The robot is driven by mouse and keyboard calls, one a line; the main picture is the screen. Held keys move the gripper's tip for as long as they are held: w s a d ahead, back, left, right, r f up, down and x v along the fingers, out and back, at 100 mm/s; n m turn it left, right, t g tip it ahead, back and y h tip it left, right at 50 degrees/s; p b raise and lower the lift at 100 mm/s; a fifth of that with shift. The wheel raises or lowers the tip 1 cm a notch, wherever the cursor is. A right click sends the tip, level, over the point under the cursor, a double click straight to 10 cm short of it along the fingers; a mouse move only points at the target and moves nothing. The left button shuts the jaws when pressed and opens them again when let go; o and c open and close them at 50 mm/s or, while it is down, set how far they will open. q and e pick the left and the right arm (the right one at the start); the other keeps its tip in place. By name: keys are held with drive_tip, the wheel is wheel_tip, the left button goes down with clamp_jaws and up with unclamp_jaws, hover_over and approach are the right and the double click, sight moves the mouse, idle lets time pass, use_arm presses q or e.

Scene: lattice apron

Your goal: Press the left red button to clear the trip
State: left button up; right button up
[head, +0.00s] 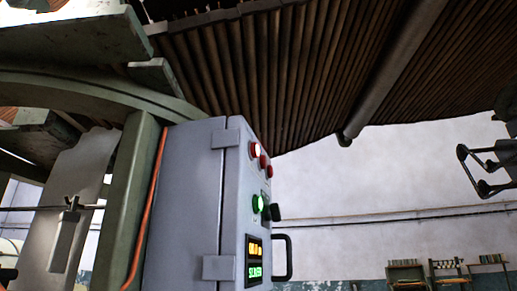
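A grey control cabinet (190,190) stands at the centre left, seen at a steep angle. On its narrow right-hand face, near the top, is a red button (255,150) that looks brightly lit at its middle. Darker red buttons (264,162) sit close to its right, partly overlapping in this view. My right gripper (473,171) is at the right edge, open and empty, well apart from the cabinet. My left gripper is not in view.
Below the red buttons are a lit green button (257,204), a black knob (275,212), a lit display (254,260) and a black handle (283,257). A green post (130,200) with an orange cable borders the cabinet. Dark slats hang overhead. Open space lies between cabinet and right gripper.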

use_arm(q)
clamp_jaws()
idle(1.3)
